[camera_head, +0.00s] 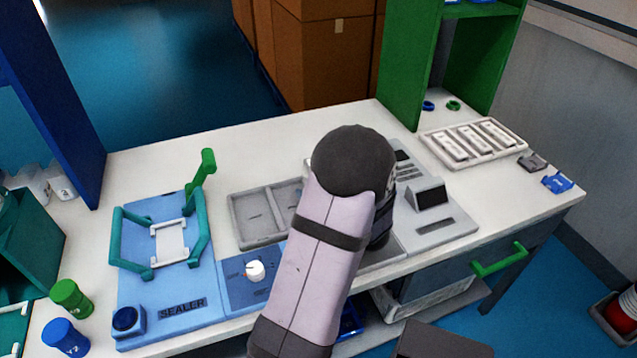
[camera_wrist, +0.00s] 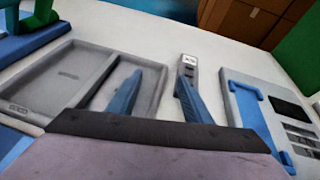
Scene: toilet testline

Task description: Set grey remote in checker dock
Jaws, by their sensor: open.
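My gripper (camera_wrist: 158,84) is open, with its two blue fingers spread in the wrist view. A narrow grey piece with a pale, dark-marked end (camera_wrist: 187,64), apparently the grey remote, shows just beyond the right finger, which partly covers it. I cannot tell whether they touch. A grey unit with a blue bracket and black panel (camera_wrist: 236,84), likely the checker dock, lies to the right of the fingers. In the head view my arm covers the gripper and much of the bench middle; a grey unit with a dark screen (camera_head: 462,227) stands right of it.
The blue sealer (camera_head: 165,285) with green handles stands at left. A tray of pale remotes (camera_head: 437,150) lies back right, near a green shelf (camera_head: 405,70).

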